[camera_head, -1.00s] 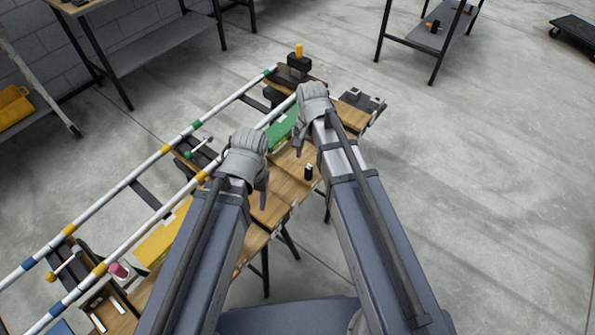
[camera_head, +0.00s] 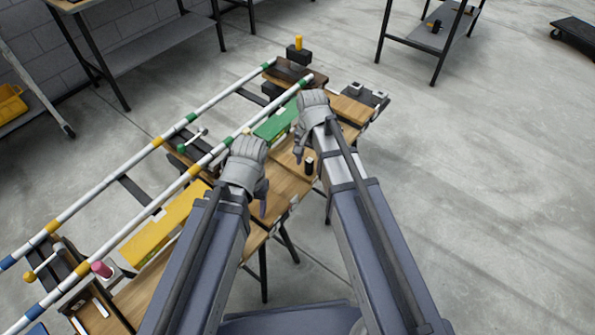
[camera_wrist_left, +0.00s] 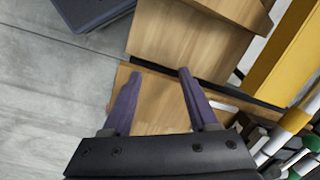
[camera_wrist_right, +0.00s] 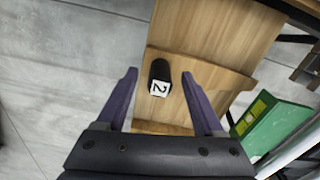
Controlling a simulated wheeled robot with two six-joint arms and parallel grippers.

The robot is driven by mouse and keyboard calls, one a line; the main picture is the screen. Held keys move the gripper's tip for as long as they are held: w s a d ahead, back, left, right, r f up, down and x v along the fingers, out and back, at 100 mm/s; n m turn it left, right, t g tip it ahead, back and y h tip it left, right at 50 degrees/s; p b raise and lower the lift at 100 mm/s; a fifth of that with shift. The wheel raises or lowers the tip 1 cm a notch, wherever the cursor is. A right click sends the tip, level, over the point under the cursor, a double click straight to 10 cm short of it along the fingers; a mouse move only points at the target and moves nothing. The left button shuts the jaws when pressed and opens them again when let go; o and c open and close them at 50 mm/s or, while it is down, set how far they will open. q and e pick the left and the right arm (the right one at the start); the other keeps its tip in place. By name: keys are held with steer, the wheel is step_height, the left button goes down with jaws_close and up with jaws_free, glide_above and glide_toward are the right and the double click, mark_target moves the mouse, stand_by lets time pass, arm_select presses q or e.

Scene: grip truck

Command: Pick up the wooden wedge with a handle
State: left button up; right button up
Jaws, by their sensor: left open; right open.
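A black upright handle (camera_head: 309,166) with a white "2" label stands on a wooden piece (camera_wrist_right: 190,75) on the bench. I take this as the wedge with a handle; its slope is hard to make out. In the right wrist view, the handle (camera_wrist_right: 159,77) shows between the open, empty fingers of my right gripper (camera_wrist_right: 159,76); whether it is truly between them in depth I cannot tell. In the head view, my right gripper (camera_head: 298,154) is just left of the handle. My left gripper (camera_head: 263,202) is open and empty over the near bench edge, above bare wood (camera_wrist_left: 160,100).
Long striped rails (camera_head: 130,230) run along the bench's far side. A yellow block (camera_head: 165,228) and a green block (camera_head: 275,123) lie on the bench. Dark fixtures (camera_head: 362,93) sit at its right end. Open concrete floor (camera_head: 480,200) lies to the right.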

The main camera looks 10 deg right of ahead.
steer(key=shift+r, duration=0.1)
jaws_close()
stand_by(0.5)
